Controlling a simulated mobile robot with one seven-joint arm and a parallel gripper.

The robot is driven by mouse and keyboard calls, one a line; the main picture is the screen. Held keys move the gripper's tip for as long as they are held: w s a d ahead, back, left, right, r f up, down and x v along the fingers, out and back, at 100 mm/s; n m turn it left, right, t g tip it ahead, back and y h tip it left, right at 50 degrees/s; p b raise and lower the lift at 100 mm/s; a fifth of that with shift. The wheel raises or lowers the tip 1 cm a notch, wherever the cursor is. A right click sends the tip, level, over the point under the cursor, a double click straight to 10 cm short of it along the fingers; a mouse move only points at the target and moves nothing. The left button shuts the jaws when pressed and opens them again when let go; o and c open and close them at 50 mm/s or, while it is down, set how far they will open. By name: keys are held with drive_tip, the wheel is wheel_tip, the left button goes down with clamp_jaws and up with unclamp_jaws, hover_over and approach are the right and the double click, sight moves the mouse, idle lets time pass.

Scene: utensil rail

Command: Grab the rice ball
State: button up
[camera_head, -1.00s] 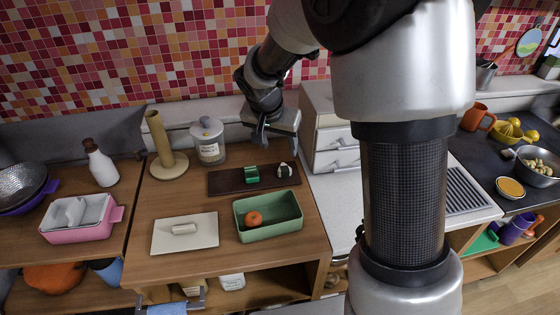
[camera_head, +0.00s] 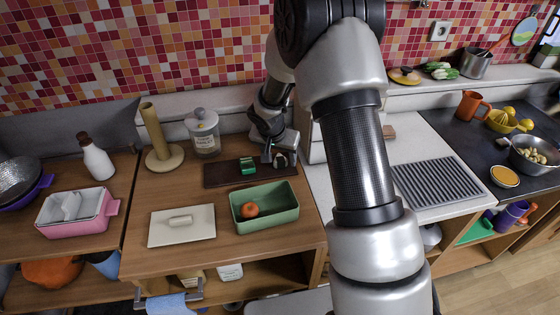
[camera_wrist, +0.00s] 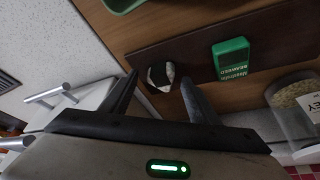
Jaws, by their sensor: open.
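The rice ball (camera_head: 280,161) is a small white and black piece at the right end of a dark brown board. It also shows in the wrist view (camera_wrist: 161,75), lying between and just ahead of my gripper's fingertips. My gripper (camera_head: 274,157) is open and empty, over the right part of the board. In the wrist view my gripper (camera_wrist: 158,83) has one dark finger on each side of the rice ball. I cannot tell whether either finger touches it. In the head view my gripper partly hides the rice ball.
A green seaweed box (camera_head: 248,166) sits on the board (camera_head: 222,175) left of the rice ball. A green tray (camera_head: 266,222) holding an orange item stands in front. A white drawer unit (camera_wrist: 95,92) is close beside my gripper. A jar (camera_head: 203,133) stands behind.

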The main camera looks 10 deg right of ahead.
drive_tip(key=shift+f, duration=0.1)
drive_tip(key=c, duration=1.1)
drive_tip(key=shift+c, duration=0.2)
